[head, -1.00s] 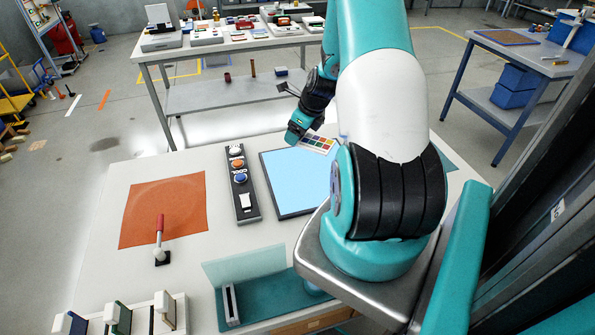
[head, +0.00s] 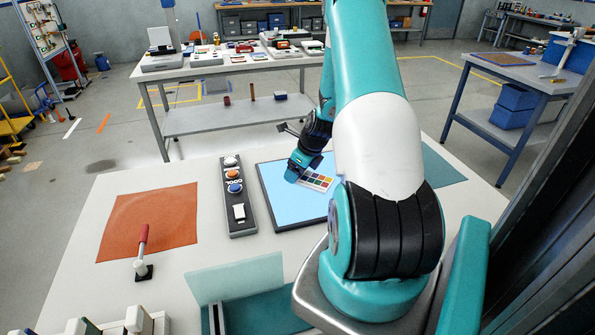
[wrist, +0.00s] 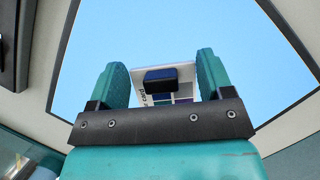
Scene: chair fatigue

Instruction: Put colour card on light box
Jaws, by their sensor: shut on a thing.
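The colour card (head: 317,181) is a small white card with several coloured squares. My gripper (head: 295,172) is shut on it, and in the head view the card shows over the far part of the light box. The light box (head: 288,205) is a flat pale-blue lit panel with a dark frame on the near table. In the wrist view, the card (wrist: 147,98) sits between my two teal fingers (wrist: 168,80), with the lit panel (wrist: 190,35) behind it. I cannot tell whether the card touches the panel.
A control strip (head: 237,190) with knobs and a switch lies left of the light box. An orange mat (head: 150,218) and a red-handled lever (head: 143,245) are farther left. A clear teal guard (head: 235,277) stands in front. My arm covers the right side.

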